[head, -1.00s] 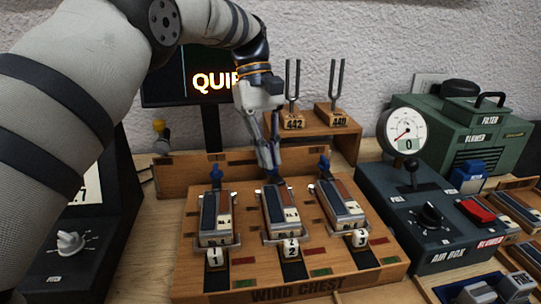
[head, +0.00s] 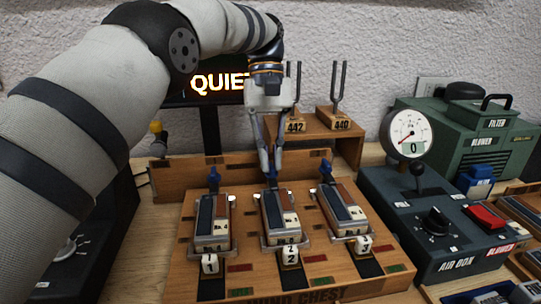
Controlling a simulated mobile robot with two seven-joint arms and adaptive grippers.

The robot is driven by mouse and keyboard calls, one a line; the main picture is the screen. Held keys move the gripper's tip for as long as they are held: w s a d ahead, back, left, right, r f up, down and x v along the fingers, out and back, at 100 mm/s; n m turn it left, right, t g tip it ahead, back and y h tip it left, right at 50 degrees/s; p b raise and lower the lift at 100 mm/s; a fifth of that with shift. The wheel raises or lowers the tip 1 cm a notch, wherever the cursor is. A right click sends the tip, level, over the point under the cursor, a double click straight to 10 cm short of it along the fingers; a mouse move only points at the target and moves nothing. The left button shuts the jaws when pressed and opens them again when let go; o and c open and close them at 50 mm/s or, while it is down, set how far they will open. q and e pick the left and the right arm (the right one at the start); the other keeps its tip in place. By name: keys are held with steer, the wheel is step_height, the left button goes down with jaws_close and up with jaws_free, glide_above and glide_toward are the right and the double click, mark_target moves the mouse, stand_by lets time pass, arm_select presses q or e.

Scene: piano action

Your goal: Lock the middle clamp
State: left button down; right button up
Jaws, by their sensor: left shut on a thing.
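The wind chest (head: 325,263) is a wooden board with three blocks in clamps, numbered 1, 2 and 3. The middle block (head: 281,215) sits in its metal clamp frame (head: 286,250), behind the number 2 tag (head: 290,256). My left gripper (head: 271,175) points down behind this block and is shut on the blue handle of the middle clamp (head: 271,181); its fingers partly hide the handle. The blue handles of the left clamp (head: 214,176) and right clamp (head: 325,167) stand upright. My right gripper is not in view.
A wooden back panel (head: 180,177) stands behind the chest. Tuning forks (head: 337,95) rise from a wooden stand behind. At right are the air box (head: 445,248) with a knob, lever and gauge (head: 408,134), and the green blower (head: 490,140). A screen (head: 218,84) is behind my left arm.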

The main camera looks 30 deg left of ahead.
arm_select(q)
steer(key=shift+s+d+f, duration=0.1)
steer(key=shift+s+f, duration=0.05)
steer(key=shift+f, duration=0.3)
steer(key=c, duration=1.7)
jaws_free()
steer(key=shift+r, duration=0.25)
